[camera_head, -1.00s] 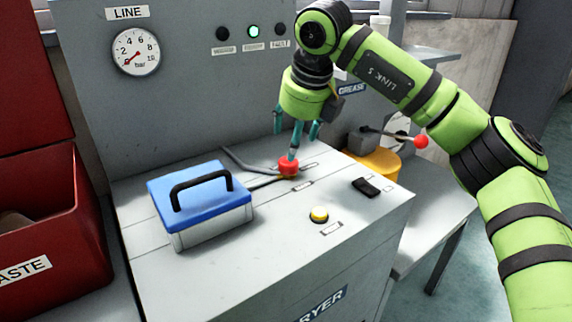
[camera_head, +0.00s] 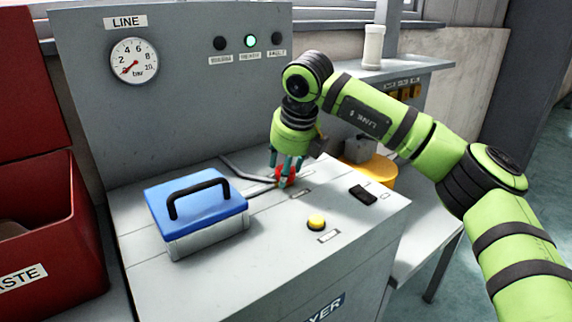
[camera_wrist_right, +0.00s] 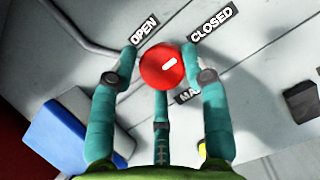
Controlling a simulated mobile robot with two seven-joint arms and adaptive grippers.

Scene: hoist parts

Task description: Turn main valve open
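The main valve is a round red knob (camera_wrist_right: 163,66) with a white mark pointing up and right, toward the CLOSED label (camera_wrist_right: 211,25); the OPEN label (camera_wrist_right: 143,29) is at upper left. It also shows in the head view (camera_head: 286,172), on the grey cabinet top. My right gripper (camera_wrist_right: 161,68) is over the knob with its three teal fingers spread around it. Small gaps seem to show beside the knob; I cannot make out a firm grip. It also shows in the head view (camera_head: 287,177). My left gripper is not in view.
A blue-lidded box (camera_head: 197,212) stands left of the valve on the cabinet (camera_head: 250,270). A yellow button (camera_head: 316,222) and a black item (camera_head: 363,194) lie to the right. A grey pipe (camera_head: 245,172) runs beside the valve. The pressure gauge (camera_head: 134,62) needle points lower left.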

